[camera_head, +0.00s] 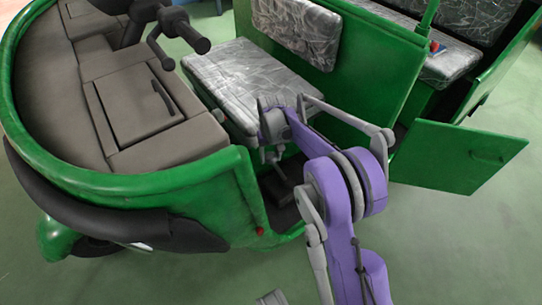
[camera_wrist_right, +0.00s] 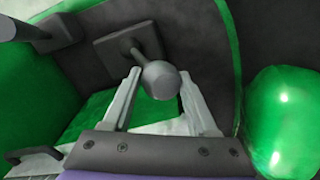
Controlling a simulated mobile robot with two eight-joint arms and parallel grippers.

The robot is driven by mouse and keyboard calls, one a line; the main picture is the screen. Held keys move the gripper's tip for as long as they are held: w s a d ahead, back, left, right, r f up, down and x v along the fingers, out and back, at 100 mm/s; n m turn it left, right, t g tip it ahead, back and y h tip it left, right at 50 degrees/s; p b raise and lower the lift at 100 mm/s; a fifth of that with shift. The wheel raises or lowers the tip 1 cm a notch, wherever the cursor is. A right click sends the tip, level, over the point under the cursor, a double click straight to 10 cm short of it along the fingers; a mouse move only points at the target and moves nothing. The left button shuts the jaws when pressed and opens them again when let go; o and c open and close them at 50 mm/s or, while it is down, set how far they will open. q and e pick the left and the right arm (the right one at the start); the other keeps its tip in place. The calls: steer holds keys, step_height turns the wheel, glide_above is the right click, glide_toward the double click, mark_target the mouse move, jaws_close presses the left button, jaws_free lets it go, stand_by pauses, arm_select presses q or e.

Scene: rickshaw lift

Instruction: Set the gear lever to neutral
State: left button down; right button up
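The gear lever is a dark grey round knob (camera_wrist_right: 160,80) on a short stem from a square dark plate (camera_wrist_right: 128,48) in the right wrist view. My right gripper (camera_wrist_right: 161,74) is open, with one finger on each side of the knob. A gap shows between the knob and each finger, and the knob sits near the fingertips. In the head view my purple right arm reaches into the green rickshaw's (camera_head: 205,180) footwell. The arm hides the lever there, and the gripper's fingers cannot be made out clearly.
The silver-wrapped front seat (camera_head: 250,80) is behind my right arm. The handlebar (camera_head: 180,32) and grey dashboard (camera_head: 140,100) are at left. A green door (camera_head: 460,155) stands open at right. A shiny green rounded part (camera_wrist_right: 285,120) is close to the right finger. The floor in front is clear.

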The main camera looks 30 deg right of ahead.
jaws_close()
steer(key=shift+d, duration=0.1)
steer(key=d+r+y+p, duration=0.1)
steer(key=d+y, duration=0.3)
steer(key=d, duration=0.6)
steer(key=shift+w+d+r, duration=0.15)
steer(key=shift+w+r, duration=0.2)
steer(key=shift+w, duration=0.05)
steer(key=o, duration=0.6)
jaws_free()
